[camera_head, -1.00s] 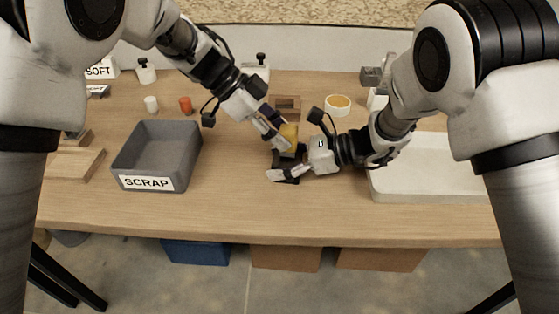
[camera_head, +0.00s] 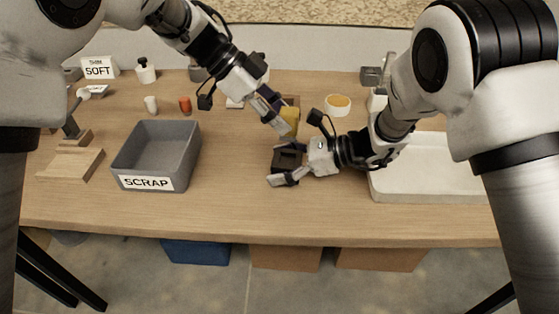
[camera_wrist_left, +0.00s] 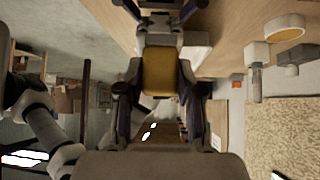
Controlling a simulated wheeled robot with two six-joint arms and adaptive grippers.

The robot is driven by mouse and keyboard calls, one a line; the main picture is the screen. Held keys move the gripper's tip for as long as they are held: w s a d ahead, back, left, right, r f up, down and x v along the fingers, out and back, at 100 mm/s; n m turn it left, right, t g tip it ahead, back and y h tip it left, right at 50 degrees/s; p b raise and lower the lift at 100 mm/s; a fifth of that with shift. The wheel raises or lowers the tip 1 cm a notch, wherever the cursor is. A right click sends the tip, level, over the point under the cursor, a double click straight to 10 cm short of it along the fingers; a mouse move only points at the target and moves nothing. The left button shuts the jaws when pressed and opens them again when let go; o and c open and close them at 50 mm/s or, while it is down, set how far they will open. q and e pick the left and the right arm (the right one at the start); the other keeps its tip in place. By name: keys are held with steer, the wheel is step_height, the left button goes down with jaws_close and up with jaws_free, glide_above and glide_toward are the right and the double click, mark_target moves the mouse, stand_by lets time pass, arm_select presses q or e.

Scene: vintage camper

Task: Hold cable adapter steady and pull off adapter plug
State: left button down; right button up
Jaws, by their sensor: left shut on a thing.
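The yellow adapter plug (camera_head: 290,117) is held by my left gripper (camera_head: 287,126) above the middle of the table. In the left wrist view the plug (camera_wrist_left: 159,70) sits between the two fingers. The dark cable adapter (camera_head: 287,158) is below and apart from the plug, at my right gripper (camera_head: 283,168). The right gripper's near finger lies along the adapter's front side; its far finger is mostly hidden. The right gripper appears closed around the adapter.
A grey SCRAP bin (camera_head: 157,155) stands to the left and a white tray (camera_head: 425,190) to the right. A roll of tape (camera_head: 338,105) and small bottles are at the back. The table front between bin and tray is clear.

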steer(key=shift+w, duration=0.15)
steer(key=shift+r, duration=0.15)
steer(key=shift+d+r, duration=0.1)
steer(key=shift+d, duration=0.1)
steer(key=v, duration=1.1)
steer(key=shift+d, duration=0.3)
